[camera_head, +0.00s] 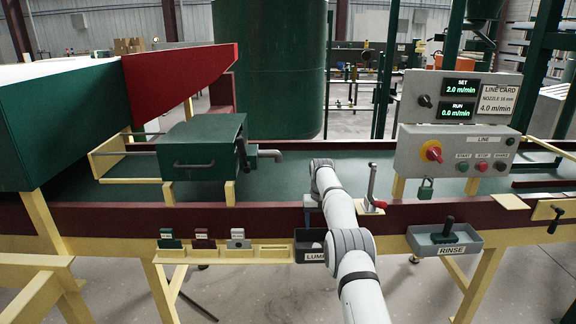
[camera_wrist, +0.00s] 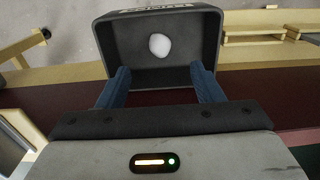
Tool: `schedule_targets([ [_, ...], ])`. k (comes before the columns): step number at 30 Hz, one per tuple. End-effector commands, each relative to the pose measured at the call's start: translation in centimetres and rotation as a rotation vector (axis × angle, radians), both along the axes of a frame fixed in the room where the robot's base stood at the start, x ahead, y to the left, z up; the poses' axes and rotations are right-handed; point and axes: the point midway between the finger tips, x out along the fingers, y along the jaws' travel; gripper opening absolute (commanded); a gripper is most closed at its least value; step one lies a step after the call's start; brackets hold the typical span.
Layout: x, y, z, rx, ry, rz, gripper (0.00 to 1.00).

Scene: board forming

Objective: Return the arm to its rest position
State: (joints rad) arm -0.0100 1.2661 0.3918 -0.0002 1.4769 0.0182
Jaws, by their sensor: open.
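My arm (camera_head: 348,240) reaches up from the bottom of the head view and bends down at its far end, over the red front rail. My gripper (camera_wrist: 162,78) is open in the wrist view, with two blue fingers apart and nothing between them. In the head view the gripper (camera_head: 311,202) is small and partly hidden behind my arm. Beyond the fingertips in the wrist view is a dark tray (camera_wrist: 104,38) with a white lump (camera_wrist: 160,45) in it. This tray, labelled LUMP, hangs on the rail in the head view (camera_head: 309,257), partly covered by my arm.
A crank lever with a red grip (camera_head: 374,190) stands just right of my arm. The rinse tray (camera_head: 468,243) is further right, below a control panel (camera_head: 455,150). A green box (camera_head: 200,150) stands on the line at left. Tagged slots (camera_head: 270,254) lie left of the lump tray.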

Motion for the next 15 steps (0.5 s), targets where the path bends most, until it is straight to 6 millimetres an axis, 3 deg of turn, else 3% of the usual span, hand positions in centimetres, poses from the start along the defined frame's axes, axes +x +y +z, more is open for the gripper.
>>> schedule_targets([
  [1, -0.2, -0.1, 1.9, 0.000, -0.011, 0.000, 0.60],
  [8, -3.5, -0.3, 9.9, 0.001, -0.048, 0.000, 0.60],
  [15, -9.5, -0.5, 17.0, 0.000, -0.090, 0.001, 0.60],
])
